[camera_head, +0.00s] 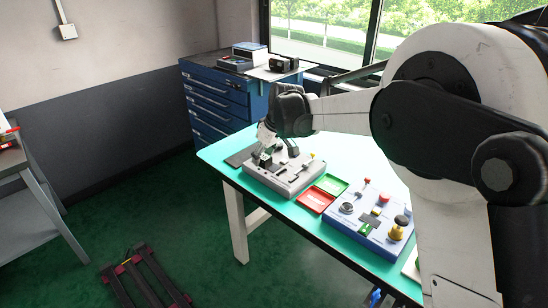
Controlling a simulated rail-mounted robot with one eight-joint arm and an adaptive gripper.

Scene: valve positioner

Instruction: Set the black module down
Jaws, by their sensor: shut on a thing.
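My gripper (264,150) is at the end of my arm, low over the left part of a grey valve-positioner unit (287,184) on the teal-topped table. It is shut on a small dark piece, which appears to be the black module (262,161). The piece is small here and partly hidden by the fingers. I cannot tell whether it touches the unit. Another dark part (291,149) stands at the back of the unit, to the right of my gripper.
A dark flat pad (238,158) lies left of the unit. Red (315,200) and green (333,184) trays lie to its right, then a blue panel (370,225) with knobs. A blue drawer cabinet (215,104) stands behind. Bare teal table (215,152) shows at the left end.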

